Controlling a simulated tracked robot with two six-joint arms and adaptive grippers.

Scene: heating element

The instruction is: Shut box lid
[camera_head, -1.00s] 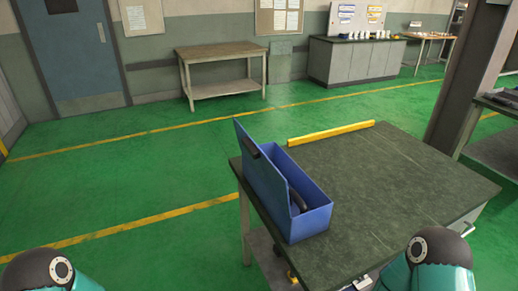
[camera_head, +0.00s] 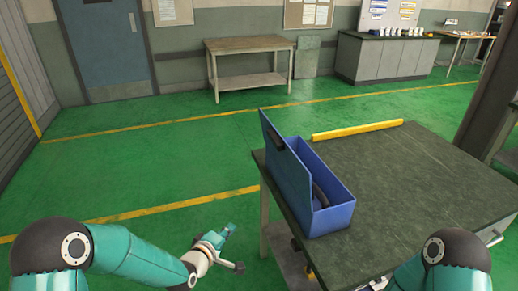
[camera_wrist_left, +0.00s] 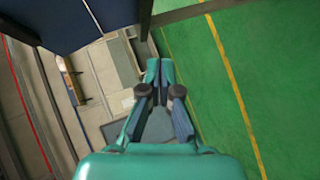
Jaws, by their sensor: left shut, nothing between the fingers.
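The blue box (camera_head: 332,219) stands on the left part of the dark-topped table. Its lid (camera_head: 287,165) stands open, roughly upright along the box's left long side, with a black piece near its top. A dark curved object (camera_head: 320,195) shows inside the box. My left gripper (camera_head: 231,229) is left of the table over the green floor, apart from the lid and box. In the left wrist view its fingers (camera_wrist_left: 160,70) are together and empty; a dark blue surface, apparently the box or lid, fills the top left.
The table (camera_head: 420,190) has a yellow bar (camera_head: 357,130) along its far edge; its top right of the box is bare. A wooden bench (camera_head: 248,48) stands far behind. The floor left of the table is clear.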

